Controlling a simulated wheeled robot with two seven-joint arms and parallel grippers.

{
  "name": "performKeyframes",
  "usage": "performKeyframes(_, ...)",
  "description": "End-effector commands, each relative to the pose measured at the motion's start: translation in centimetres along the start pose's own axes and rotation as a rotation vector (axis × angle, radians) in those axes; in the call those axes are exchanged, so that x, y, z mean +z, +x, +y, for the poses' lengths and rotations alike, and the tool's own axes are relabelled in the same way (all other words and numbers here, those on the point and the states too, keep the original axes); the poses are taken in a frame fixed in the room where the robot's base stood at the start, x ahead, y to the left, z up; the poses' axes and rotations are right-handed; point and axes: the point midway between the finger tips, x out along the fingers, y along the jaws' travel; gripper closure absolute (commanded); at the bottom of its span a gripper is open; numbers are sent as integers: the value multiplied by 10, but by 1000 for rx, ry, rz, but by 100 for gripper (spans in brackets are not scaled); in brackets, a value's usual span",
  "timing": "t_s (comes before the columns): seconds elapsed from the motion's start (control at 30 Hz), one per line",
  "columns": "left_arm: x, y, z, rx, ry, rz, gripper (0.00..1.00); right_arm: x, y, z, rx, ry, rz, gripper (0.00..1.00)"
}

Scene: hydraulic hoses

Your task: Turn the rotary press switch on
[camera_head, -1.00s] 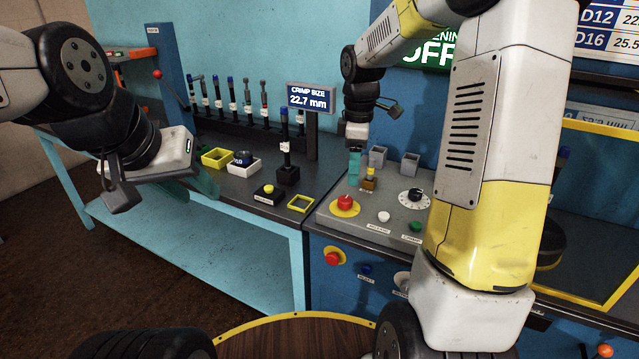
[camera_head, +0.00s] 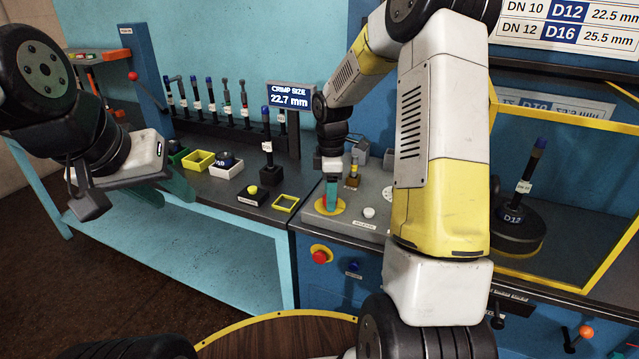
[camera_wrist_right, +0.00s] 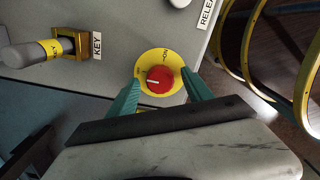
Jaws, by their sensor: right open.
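The rotary press switch is a red round knob (camera_wrist_right: 160,80) on a yellow disc (camera_wrist_right: 148,65) in the right wrist view. A white mark on the knob points left, away from the "ON" lettering at the disc's upper right. In the head view its yellow disc (camera_head: 342,208) is partly hidden by my right gripper (camera_head: 331,193). The right gripper's teal fingers also show in the wrist view (camera_wrist_right: 160,75), apart, one on each side of the knob. Contact with it cannot be told. My left gripper (camera_head: 178,188) hangs at the left, clear of the bench; its finger gap is hidden.
A key switch (camera_wrist_right: 68,45) marked KEY and a white button (camera_head: 369,212) sit close by on the grey panel. A red button (camera_head: 319,256) is on the blue front below. The crimp size sign (camera_head: 290,96) and a yellow-framed enclosure (camera_head: 594,262) stand around.

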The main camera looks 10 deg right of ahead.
Motion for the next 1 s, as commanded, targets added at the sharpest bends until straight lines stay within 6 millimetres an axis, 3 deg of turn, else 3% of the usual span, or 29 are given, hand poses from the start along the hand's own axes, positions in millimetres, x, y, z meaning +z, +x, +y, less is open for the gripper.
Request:
performKeyframes(0.13, 0, 0, 0, 0, 0, 0, 64, 0, 0, 0, 0, 0, 0, 45)
performKeyframes(0.4, 0, 0, 0, 0, 0, 0, 64, 0, 0, 0, 0, 1, 0, 98)
performKeyframes(0.43, 0, 0, 0, 0, 0, 0, 64, 0, 0, 0, 0, 1, 0, 100)
performKeyframes(0.77, 0, 0, 0, 0, 0, 0, 64, 0, -1, 0, 1, 50, 0, 100)
performKeyframes(1.0, 0, 0, 0, 0, 0, 0, 64, 0, -1, 0, 1, 200, 0, 100)
